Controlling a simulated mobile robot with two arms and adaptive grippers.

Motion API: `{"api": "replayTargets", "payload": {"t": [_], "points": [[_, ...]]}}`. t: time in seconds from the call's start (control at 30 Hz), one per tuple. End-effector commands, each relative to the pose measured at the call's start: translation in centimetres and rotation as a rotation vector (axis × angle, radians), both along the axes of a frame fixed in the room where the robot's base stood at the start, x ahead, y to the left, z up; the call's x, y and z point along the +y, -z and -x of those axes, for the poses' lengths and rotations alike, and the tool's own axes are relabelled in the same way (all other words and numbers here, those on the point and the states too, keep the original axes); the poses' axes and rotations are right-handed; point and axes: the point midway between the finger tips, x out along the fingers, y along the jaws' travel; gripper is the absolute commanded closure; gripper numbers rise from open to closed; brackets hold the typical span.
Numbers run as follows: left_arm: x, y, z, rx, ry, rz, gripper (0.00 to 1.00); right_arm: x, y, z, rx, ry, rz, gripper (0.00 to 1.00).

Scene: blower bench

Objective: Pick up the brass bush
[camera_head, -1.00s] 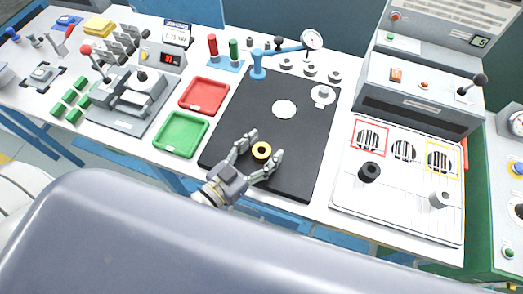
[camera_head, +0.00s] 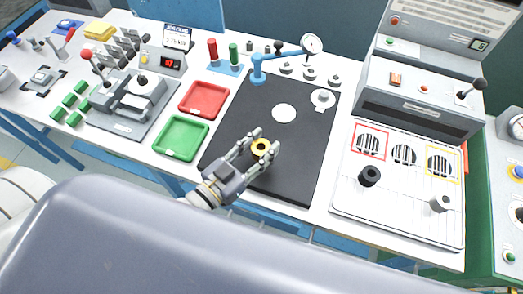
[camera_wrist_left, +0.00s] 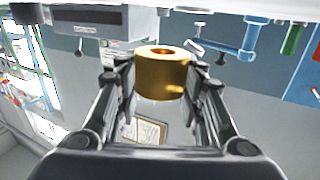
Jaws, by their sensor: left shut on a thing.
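The brass bush (camera_head: 260,147) is a short yellow ring with a dark hole, over the black mat (camera_head: 285,186). My left gripper (camera_head: 263,142) is shut on it, with one finger on each side. In the left wrist view the bush (camera_wrist_left: 162,76) shows as a golden cylinder between the fingertips, its hole visible at the top. My right gripper is not in view.
A red tray (camera_head: 204,98) and a green tray (camera_head: 180,138) lie left of the mat. A blue stand with a dial gauge (camera_head: 312,44) is behind it. To the right, a white panel (camera_head: 395,205) carries a black ring (camera_head: 369,176) and a grey ring (camera_head: 440,203).

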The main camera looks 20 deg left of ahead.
Motion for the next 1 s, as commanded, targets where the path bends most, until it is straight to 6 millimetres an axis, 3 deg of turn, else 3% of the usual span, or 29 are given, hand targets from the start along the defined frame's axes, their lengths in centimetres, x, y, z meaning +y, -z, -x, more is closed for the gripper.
{"api": "replayTargets", "payload": {"t": [0.03, 0.3, 0.5, 0.73, 1.0], "points": [[0.0, 0.6, 1.5, 0.014, 0.003, -0.001, 0.96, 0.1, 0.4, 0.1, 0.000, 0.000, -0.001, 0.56], [0.4, 0.0, 8.0, 0.014, 0.004, -0.002, 0.96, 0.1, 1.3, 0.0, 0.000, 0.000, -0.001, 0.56], [0.6, -0.4, 12.1, 0.014, 0.003, -0.002, 0.96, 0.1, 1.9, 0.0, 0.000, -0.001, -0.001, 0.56], [0.8, -0.8, 14.8, 0.010, 0.002, -0.001, 0.96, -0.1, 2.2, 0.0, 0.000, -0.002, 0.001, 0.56], [0.8, -1.0, 15.6, 0.007, 0.002, -0.002, 0.96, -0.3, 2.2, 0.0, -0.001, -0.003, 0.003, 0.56]]}}
